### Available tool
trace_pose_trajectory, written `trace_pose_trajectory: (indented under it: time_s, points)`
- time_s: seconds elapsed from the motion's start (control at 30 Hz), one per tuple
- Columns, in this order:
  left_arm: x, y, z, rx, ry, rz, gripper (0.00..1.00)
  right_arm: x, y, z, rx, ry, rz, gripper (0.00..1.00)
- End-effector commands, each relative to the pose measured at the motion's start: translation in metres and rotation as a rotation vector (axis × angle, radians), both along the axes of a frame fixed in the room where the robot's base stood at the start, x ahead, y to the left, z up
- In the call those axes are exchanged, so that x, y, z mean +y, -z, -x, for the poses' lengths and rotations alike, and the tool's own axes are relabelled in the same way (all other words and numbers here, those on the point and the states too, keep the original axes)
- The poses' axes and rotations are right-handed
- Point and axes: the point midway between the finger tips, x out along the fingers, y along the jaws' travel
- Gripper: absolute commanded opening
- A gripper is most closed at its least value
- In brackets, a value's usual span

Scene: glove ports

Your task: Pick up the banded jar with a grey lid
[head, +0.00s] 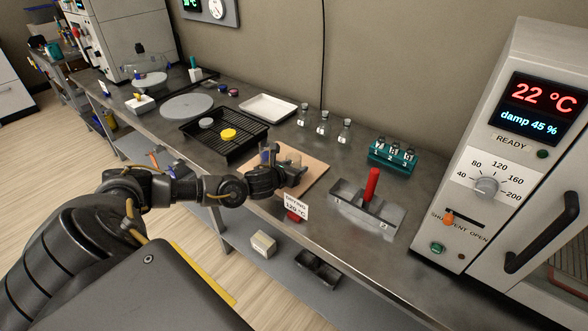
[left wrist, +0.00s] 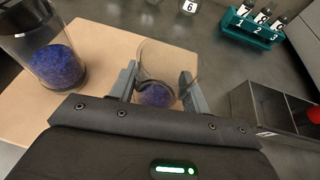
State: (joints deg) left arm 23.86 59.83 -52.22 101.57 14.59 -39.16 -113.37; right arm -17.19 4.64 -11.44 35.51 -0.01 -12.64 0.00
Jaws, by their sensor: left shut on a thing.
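My left gripper (head: 292,174) is over the tan board (head: 312,180) on the bench. In the left wrist view the left gripper (left wrist: 157,88) is shut on a clear glass jar (left wrist: 152,60) with blue-purple beads in its bottom. I see no lid or band on this jar. A second glass jar (left wrist: 57,62) with blue beads stands on the board to the left, apart from the fingers; its top is cut off by the frame. A grey disc (head: 206,123) and a yellow disc (head: 228,134), perhaps lids, lie on the black rack. My right gripper is not in view.
The black rack (head: 200,141) and a white tray (head: 268,107) lie behind the board. A teal vial holder (head: 393,154) and a grey tray with a red handle (head: 371,185) are to the right, before the oven (head: 500,150). Several small bottles stand near the wall.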

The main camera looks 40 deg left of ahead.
Motion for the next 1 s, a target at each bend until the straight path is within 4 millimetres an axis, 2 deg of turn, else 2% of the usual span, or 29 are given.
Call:
trace_pose_trajectory:
  time_s: [0.17,0.33,0.57,0.8,1.0]
  points:
    - [0.0,-0.008,0.0,-0.003,0.0,0.001,0.23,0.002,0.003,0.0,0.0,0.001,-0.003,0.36]
    - [0.0,-0.035,0.002,-0.006,0.002,-0.002,0.23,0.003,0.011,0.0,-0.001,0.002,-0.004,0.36]
    - [-0.009,-0.089,0.048,-0.002,0.004,-0.005,0.23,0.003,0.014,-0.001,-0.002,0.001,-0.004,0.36]
    - [-0.019,-0.111,0.103,0.001,0.002,-0.005,0.23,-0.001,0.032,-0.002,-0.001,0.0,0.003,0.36]
    - [-0.024,-0.125,0.129,-0.001,0.001,-0.002,0.23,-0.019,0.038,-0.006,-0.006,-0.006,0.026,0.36]
